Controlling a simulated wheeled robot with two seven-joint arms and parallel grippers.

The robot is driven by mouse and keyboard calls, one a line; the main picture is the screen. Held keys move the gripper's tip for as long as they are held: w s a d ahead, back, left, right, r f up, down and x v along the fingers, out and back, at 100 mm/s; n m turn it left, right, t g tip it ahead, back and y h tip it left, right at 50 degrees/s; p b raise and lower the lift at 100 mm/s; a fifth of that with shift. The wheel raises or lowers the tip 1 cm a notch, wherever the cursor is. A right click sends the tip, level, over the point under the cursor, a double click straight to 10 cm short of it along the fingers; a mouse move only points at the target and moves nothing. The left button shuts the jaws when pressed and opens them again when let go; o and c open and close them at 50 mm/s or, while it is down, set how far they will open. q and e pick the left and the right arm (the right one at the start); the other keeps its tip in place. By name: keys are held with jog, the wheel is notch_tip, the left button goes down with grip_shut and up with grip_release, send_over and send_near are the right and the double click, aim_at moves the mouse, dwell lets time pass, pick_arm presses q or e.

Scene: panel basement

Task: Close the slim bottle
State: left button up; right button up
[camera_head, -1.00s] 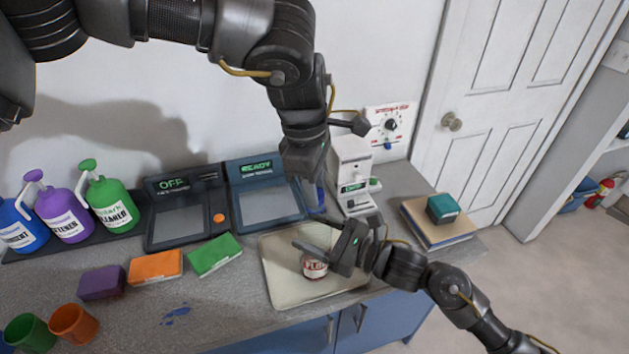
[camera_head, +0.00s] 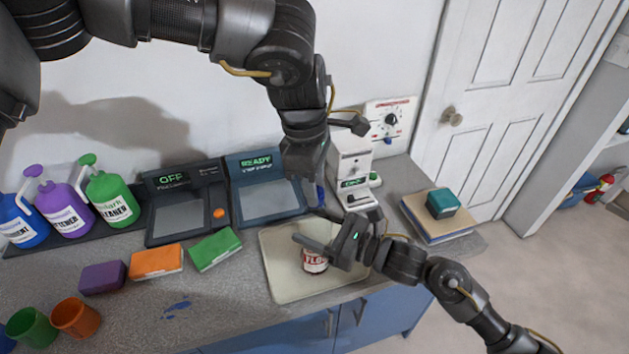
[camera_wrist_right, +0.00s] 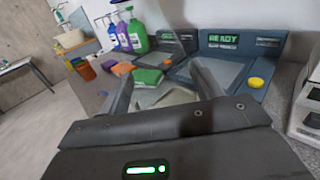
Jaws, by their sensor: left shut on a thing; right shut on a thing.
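The slim bottle (camera_head: 315,262) shows as a small body with a red and white label over the cream tray (camera_head: 285,290). Its upper part is hidden behind my right gripper (camera_head: 320,230), which is shut on it from the right. My left gripper (camera_head: 309,178) points down above and behind the right one, shut on a small blue thing (camera_head: 320,194). Most of that thing is hidden, so I cannot tell if it is the cap. It appears apart from the bottle. In the right wrist view the gripper's fingers (camera_wrist_right: 160,95) show, but the bottle is not clear.
Two dark panels, one reading OFF (camera_head: 180,210) and one READY (camera_head: 268,200), stand behind the tray. A white machine (camera_head: 350,160) is close behind the grippers. Green (camera_head: 215,250), orange (camera_head: 156,262) and purple (camera_head: 102,278) blocks lie left. Stacked books (camera_head: 438,222) lie right.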

jog(key=c, duration=0.5)
pick_arm(q)
jog(key=m, duration=0.5)
jog(key=shift+m+g, duration=0.3)
jog(key=m+y, duration=0.1)
jog(key=m, duration=0.3)
jog(key=shift+m, duration=0.4)
jog(key=m, duration=0.5)
jog(key=shift+d+m+y, duration=0.1)
jog(key=shift+m+y, duration=0.2)
jog(key=shift+m, duration=0.1)
jog(key=o, duration=0.9)
